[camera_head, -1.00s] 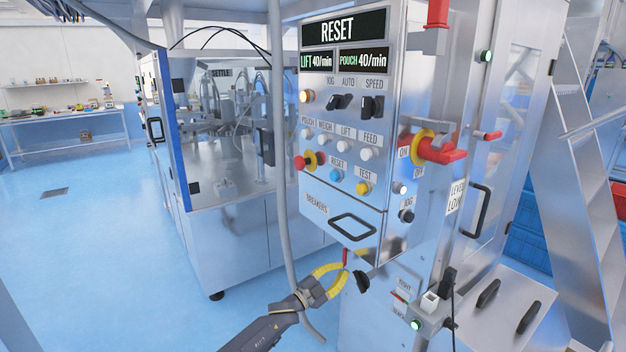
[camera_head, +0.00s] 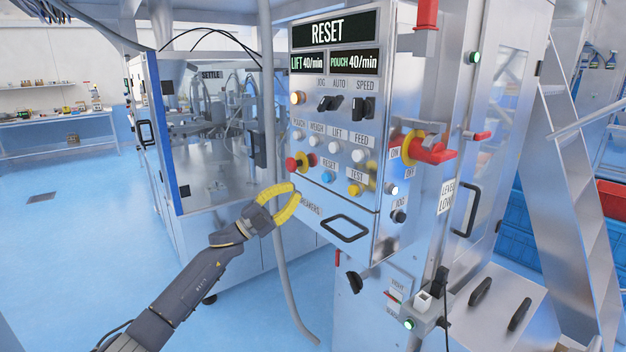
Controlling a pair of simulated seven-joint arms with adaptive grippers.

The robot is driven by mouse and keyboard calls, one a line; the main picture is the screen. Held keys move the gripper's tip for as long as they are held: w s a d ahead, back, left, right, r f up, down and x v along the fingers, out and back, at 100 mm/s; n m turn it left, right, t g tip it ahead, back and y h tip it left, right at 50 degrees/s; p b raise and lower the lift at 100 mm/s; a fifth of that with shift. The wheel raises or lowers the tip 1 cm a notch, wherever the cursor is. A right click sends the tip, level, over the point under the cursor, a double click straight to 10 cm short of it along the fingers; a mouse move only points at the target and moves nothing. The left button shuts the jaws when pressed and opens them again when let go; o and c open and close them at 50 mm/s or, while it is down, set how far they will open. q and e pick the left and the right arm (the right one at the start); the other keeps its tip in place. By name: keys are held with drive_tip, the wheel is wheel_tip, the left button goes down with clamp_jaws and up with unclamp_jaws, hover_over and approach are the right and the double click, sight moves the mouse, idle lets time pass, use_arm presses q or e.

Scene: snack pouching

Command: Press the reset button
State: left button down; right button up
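The reset button (camera_head: 328,177) is a blue round button under the RESET label on the grey control panel (camera_head: 311,228). My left gripper (camera_head: 296,191), with yellow fingers, is below and to the left of the button, in front of the panel's lower left edge. Its fingertips look together, with nothing held between them. It is apart from the blue button in the picture. The display (camera_head: 335,30) at the top of the panel reads RESET. My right gripper is not in view.
A red emergency stop (camera_head: 291,164) with a yellow collar sits left of the blue button. A yellow test button (camera_head: 354,190) is to its right, with white buttons above. A red rotary switch (camera_head: 432,153) juts out on the right. A grey hose (camera_head: 278,260) hangs behind my gripper.

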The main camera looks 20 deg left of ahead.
sight(326, 178)
use_arm(q)
drive_tip(key=shift+s+a+r+m+g+h, duration=0.15)
drive_tip(key=shift+s+r+g+h, duration=0.15)
drive_tip(key=shift+r, duration=0.3)
drive_tip(key=shift+s+a+r+m+g+h, duration=0.15)
drive_tip(key=shift+s+r+g+h, duration=0.1)
drive_tip(key=shift+r, duration=0.3)
drive_tip(key=shift+d, duration=0.1)
drive_tip(key=w+d, duration=0.5)
drive_tip(key=w, duration=0.2)
drive_tip(key=shift+d, duration=0.2)
idle(1.3)
drive_tip(key=shift+w+d, duration=0.25)
drive_tip(key=shift+w, duration=0.1)
drive_tip(key=shift+w+d, duration=0.3)
drive_tip(key=shift+w, duration=0.1)
idle(1.0)
drive_tip(key=shift+s+a, duration=0.1)
drive_tip(key=shift+s, duration=0.05)
idle(0.3)
drive_tip(key=shift+s+a, duration=0.45)
drive_tip(key=shift+s, duration=0.15)
drive_tip(key=shift+s+a, duration=0.1)
